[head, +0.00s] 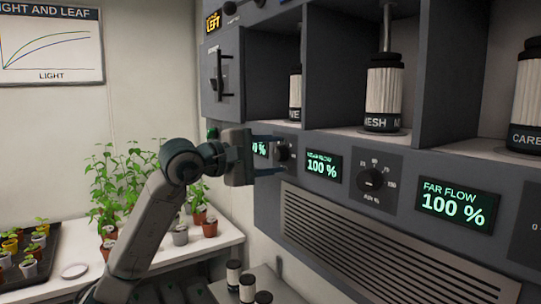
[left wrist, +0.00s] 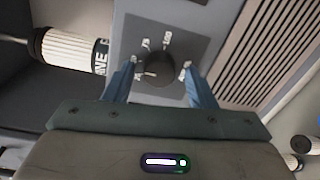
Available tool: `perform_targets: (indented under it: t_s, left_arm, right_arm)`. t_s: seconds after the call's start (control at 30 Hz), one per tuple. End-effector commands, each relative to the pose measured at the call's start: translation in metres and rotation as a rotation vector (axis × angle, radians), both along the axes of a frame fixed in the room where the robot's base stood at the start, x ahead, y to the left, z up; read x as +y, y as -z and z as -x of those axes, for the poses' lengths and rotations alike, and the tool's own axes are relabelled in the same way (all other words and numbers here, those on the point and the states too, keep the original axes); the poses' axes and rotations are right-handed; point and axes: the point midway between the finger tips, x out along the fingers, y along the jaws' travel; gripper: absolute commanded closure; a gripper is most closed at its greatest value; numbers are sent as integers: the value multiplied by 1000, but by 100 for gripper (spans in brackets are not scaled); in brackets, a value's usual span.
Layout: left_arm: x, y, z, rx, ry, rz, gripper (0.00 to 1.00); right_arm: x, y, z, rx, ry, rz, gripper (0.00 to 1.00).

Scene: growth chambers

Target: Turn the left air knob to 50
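The left air knob (head: 282,153) is a dark round knob on the grey chamber panel, partly hidden by my left gripper in the head view. The left wrist view shows the knob (left wrist: 160,70) on its dark dial plate with small number marks, too blurred to read surely. My left gripper (head: 268,155) is at the knob, its blue fingers on either side of it. In the left wrist view the fingers (left wrist: 161,88) stand apart, with gaps between them and the knob. My right gripper is not in view.
A middle knob (head: 373,180) sits between two displays, the middle one (head: 322,168) and the far one (head: 456,204), both reading 100 %. Bays with ribbed canisters (head: 384,90) lie above, a vent grille (head: 370,240) below. Potted plants (head: 108,190) stand on the left bench.

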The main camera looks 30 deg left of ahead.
Motion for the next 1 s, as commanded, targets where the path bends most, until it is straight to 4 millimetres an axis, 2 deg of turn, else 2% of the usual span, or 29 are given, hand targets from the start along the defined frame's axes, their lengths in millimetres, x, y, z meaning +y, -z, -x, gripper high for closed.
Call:
perform_targets:
  t_s: [0.3, 0.47, 1.0]
  left_arm:
    - [1, 0, 1, -2, 0, 1, 47]
    - [4, 1, 8, -3, -2, -1, 47]
    - [30, 0, 68, -3, -4, -3, 47]
  right_arm:
    - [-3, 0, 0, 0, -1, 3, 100]
    - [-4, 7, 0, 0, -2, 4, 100]
    - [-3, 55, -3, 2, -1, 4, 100]
